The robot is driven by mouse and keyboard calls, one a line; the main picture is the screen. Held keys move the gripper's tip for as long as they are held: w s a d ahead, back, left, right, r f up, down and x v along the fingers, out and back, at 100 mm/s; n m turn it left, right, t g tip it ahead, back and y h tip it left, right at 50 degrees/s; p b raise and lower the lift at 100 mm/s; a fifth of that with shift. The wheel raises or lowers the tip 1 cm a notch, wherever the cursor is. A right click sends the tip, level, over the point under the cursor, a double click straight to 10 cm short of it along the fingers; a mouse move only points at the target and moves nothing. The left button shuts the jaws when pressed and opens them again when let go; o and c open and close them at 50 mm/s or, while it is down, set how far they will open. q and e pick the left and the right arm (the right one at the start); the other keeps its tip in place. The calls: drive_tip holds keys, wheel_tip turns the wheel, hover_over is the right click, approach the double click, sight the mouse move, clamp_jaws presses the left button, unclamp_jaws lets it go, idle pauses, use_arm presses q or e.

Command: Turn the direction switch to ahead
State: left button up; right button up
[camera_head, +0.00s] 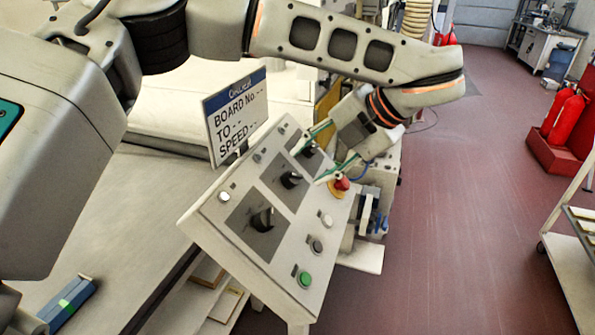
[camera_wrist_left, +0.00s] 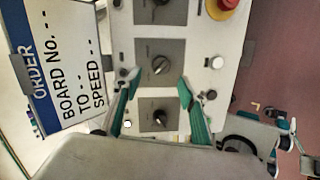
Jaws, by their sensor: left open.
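A light grey control panel (camera_head: 237,248) slopes across the centre of the head view. It carries three black rotary knobs in a row: near (camera_head: 263,219), middle (camera_head: 290,180) and far (camera_head: 308,150). I cannot read which is the direction switch. My left gripper (camera_head: 305,168) is open and empty over the far part of this row. In the left wrist view its green fingers (camera_wrist_left: 158,82) are spread either side of the row, their tips near the middle knob (camera_wrist_left: 160,65), whose light pointer is tilted. Contact cannot be told. The right gripper is not in view.
A red mushroom button (camera_head: 341,182), a white button (camera_head: 327,220), a grey one (camera_head: 316,245) and a green one (camera_head: 304,280) line the panel's right side. A sign (camera_head: 236,115) stands behind its left edge. Floor to the right is open, with a cart (camera_head: 570,270) at the edge.

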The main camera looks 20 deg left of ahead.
sight(296, 175)
use_arm(q)
drive_tip(key=x, duration=0.6)
drive_tip(key=shift+a+f, duration=0.1)
drive_tip(key=shift+f, duration=0.15)
drive_tip(key=c, duration=1.1)
